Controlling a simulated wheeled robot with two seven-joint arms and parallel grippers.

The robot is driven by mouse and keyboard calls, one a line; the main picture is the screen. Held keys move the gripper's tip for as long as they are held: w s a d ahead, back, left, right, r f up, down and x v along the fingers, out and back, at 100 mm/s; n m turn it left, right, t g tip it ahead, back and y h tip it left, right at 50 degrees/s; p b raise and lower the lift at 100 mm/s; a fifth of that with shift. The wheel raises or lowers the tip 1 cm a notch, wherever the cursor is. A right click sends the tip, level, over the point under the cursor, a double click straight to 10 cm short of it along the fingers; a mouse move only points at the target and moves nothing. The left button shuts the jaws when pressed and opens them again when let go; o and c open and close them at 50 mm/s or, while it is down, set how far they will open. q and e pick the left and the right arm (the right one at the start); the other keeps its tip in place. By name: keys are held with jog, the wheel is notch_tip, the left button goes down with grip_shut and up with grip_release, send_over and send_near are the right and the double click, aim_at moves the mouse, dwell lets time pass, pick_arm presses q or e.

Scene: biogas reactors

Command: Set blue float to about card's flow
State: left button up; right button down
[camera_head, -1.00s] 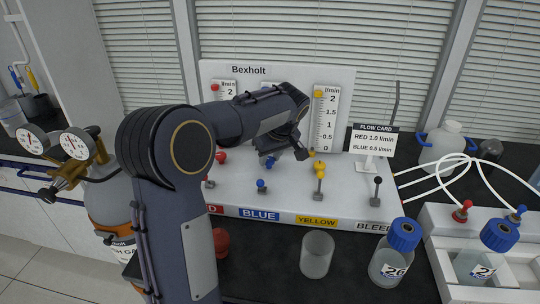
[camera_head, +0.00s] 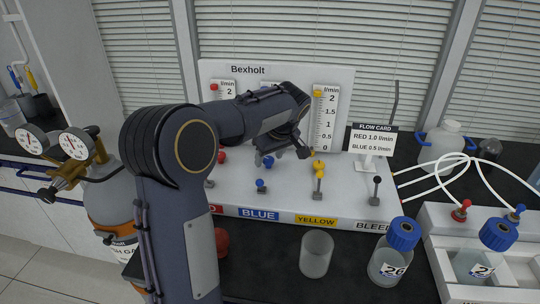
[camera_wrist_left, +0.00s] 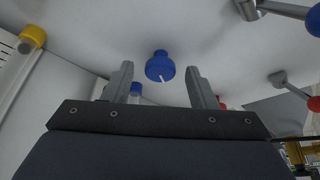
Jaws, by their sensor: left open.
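The blue knob (camera_head: 268,161) sits on the white panel's sloped base and also shows in the left wrist view (camera_wrist_left: 160,66). My left gripper (camera_head: 286,153) is above and around it in the head view. In the left wrist view my open gripper (camera_wrist_left: 160,72) has a finger on each side of the knob, with gaps visible; nothing is held. The blue scale and float are hidden behind my arm in the head view. A small blue piece on a clear tube (camera_wrist_left: 135,88) shows beside one finger. The flow card (camera_head: 374,140) reads RED 1.0, BLUE 0.5 l/min.
The yellow knob (camera_head: 319,165) is just right of my gripper, and the red knob (camera_head: 221,157) is left. A blue-tipped lever (camera_head: 260,185) stands in front, with the black bleed lever (camera_head: 376,189) further right. A beaker (camera_head: 316,254) and bottle (camera_head: 391,255) stand in front.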

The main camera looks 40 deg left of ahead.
pick_arm(q)
jog(key=v, duration=0.7)
jog(key=shift+r+p, duration=0.4)
pick_arm(e)
jog(key=shift+r, duration=0.4)
pick_arm(q)
jog(key=shift+d, duration=0.1)
